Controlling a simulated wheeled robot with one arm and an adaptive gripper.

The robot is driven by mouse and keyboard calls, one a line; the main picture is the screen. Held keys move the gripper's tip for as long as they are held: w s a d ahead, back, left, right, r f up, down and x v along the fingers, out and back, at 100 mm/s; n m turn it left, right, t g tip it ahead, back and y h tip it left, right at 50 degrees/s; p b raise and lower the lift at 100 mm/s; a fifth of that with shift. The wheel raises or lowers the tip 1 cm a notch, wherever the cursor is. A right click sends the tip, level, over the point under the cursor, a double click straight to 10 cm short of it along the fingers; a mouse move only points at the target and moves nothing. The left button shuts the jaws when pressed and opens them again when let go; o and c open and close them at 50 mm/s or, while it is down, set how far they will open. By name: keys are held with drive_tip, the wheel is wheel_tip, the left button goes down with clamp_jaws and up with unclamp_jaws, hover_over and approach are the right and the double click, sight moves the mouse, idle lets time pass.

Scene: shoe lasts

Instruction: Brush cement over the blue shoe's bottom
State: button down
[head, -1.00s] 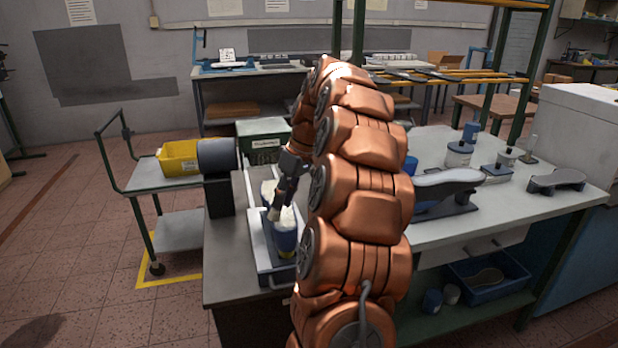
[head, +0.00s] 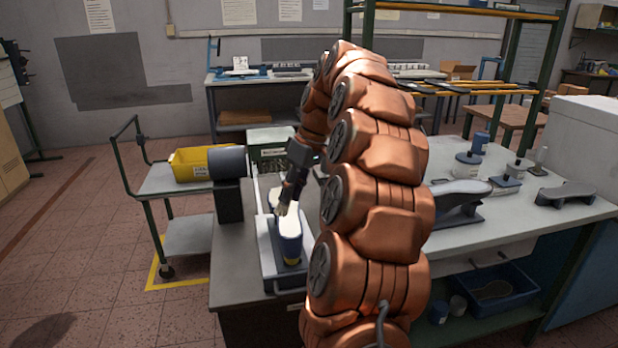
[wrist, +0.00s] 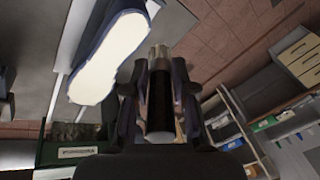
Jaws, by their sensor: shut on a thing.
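The blue shoe (head: 289,247) stands bottom up on a light-coloured stand on the grey bench. Its pale bottom (head: 291,224) faces up, and I cannot tell how much cement is on it. In the wrist view the bottom (wrist: 108,62) is upper left, with blue sides. My gripper (head: 290,192) is over the far part of the shoe. In the wrist view my gripper (wrist: 159,84) is shut on a dark-handled brush (wrist: 159,108). The brush's pale tip shows just right of the bottom's edge; I cannot tell if it touches.
A dark grey cylinder (head: 227,162) on a dark block stands left of the shoe. A green box (head: 268,140) is behind it. A trolley with a yellow bin (head: 190,164) is further left. To the right a white table holds a shoe last (head: 460,192) and cement pots (head: 469,165).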

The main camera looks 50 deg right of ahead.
drive_tip(key=shift+r+p, duration=0.3)
drive_tip(key=shift+r, duration=0.75)
